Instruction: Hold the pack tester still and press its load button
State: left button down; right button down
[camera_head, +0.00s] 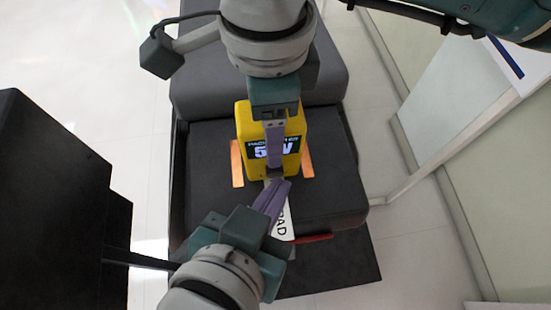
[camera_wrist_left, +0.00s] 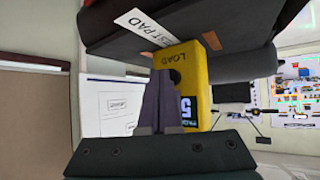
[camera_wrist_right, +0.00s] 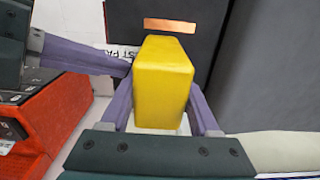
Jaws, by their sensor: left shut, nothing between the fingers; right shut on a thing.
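The yellow pack tester (camera_head: 243,125) stands upright on a dark padded surface; its display is partly covered by my right gripper in the head view. My right gripper (camera_head: 274,150) comes from the top and is shut on the tester; in the right wrist view its purple fingers flank the yellow body (camera_wrist_right: 162,85). My left gripper (camera_head: 280,184) is shut and empty, its tips close to the tester's near face. In the left wrist view the dark round load button (camera_wrist_left: 175,76) shows beside the left fingertips (camera_wrist_left: 160,74), under the word LOAD. I cannot tell whether they touch.
Copper strips (camera_head: 237,163) (camera_head: 307,160) lie on both sides of the tester. A white TEST PAD label (camera_head: 284,222) lies in front, partly under my left gripper. A black cabinet (camera_head: 55,200) stands at left, a pale panel (camera_head: 450,115) at right.

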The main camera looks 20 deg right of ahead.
pick_arm(q)
jog(key=shift+s+a, duration=0.2)
jog(key=shift+s, duration=0.3)
jog(key=s, duration=0.2)
jog(key=s+a, duration=0.1)
jog(key=s, duration=0.2)
jog(key=shift+a, duration=0.15)
jog(key=shift+w, duration=0.1)
dwell(0.5)
pick_arm(e)
jog(key=shift+c, duration=0.2)
grip_release()
